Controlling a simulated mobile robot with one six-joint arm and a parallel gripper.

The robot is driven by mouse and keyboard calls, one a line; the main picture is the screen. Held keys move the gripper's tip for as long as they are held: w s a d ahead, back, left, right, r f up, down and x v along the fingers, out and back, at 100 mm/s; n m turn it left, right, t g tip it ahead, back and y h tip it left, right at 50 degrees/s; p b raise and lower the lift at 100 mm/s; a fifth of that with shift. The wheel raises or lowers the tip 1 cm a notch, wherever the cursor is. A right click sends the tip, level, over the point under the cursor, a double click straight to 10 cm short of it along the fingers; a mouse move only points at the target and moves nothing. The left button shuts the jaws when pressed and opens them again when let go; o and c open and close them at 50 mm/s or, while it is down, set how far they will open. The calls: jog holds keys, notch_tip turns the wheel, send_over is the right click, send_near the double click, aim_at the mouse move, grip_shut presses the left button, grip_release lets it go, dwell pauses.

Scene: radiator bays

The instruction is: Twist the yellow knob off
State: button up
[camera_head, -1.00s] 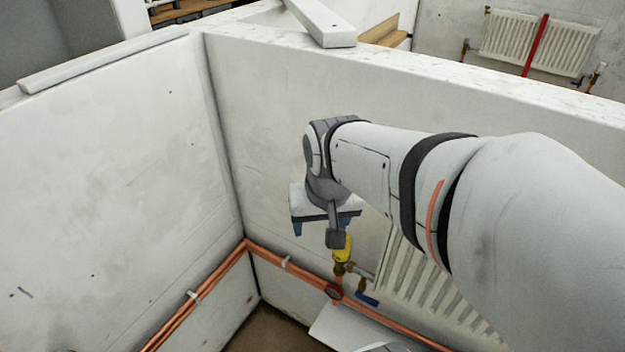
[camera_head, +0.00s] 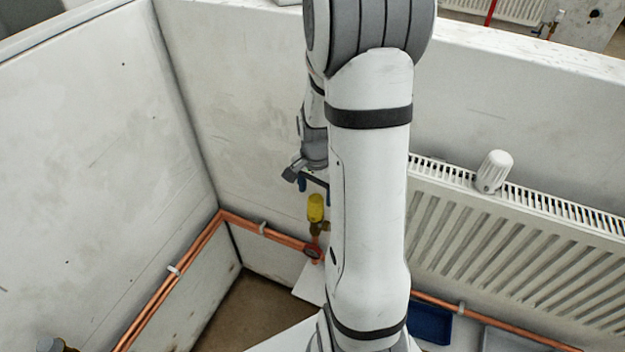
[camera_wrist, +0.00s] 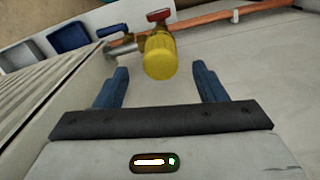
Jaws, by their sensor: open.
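The yellow knob (camera_head: 316,207) sits on a brass valve (camera_head: 318,229) at the copper pipe, left of the radiator. In the wrist view the yellow knob (camera_wrist: 160,57) is ahead of my gripper (camera_wrist: 162,76), between the lines of its two blue fingers and apart from both. My gripper is open and empty. In the head view my gripper (camera_head: 314,186) is just above the knob, partly hidden behind my arm.
The white radiator (camera_head: 520,260) fills the right side, with a white knob (camera_head: 493,171) on its top. Copper pipes (camera_head: 195,252) run along the walls. A blue tray (camera_head: 430,324) and a red-handled valve (camera_wrist: 158,15) are near. A wall stands close behind the knob.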

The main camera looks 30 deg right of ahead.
aim_at(316, 198)
jog(key=shift+f, duration=2.1)
jog(key=c, duration=1.1)
jog(key=shift+c, duration=0.2)
jog(key=shift+s+f, duration=0.1)
jog(key=shift+f, duration=0.1)
jog(key=shift+n+b, duration=0.4)
jog(key=shift+n, duration=0.8)
jog(key=n, duration=0.2)
jog(key=shift+n, duration=0.4)
